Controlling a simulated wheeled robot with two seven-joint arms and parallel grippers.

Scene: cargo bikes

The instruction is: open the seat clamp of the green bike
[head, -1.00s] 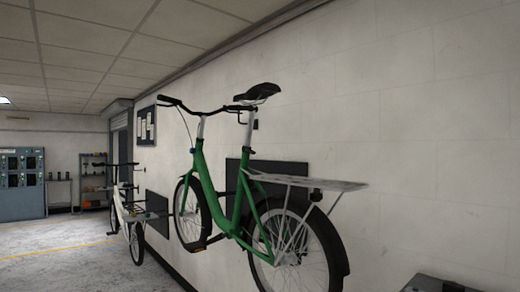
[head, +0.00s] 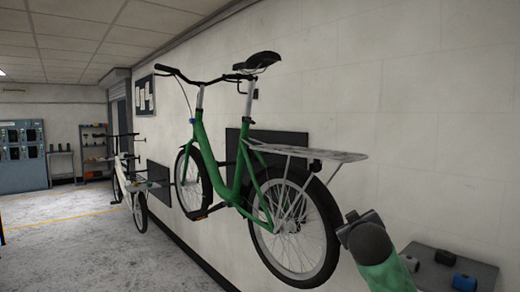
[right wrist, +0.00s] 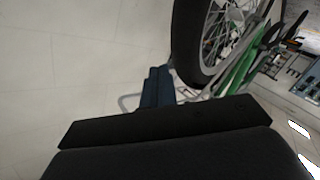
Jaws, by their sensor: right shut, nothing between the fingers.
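The green bike (head: 232,190) hangs on the white wall in the head view, with its front wheel to the left and its rear wheel to the right. Its black saddle (head: 257,61) sits on a pale seat post (head: 248,98). The seat clamp area (head: 243,123) is at the foot of this post, too small to tell its lever's position. In the right wrist view, my right gripper (right wrist: 158,72) has its dark blue fingers together and empty, apart from the bike's wheel (right wrist: 190,45). My right arm shows at the lower right of the head view. My left gripper is not in view.
A pale rear rack (head: 310,153) juts from the bike toward the right. A grey table (head: 465,272) with small dark items stands at the lower right. A white bike (head: 130,190) is farther back on the left. The floor at left is clear.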

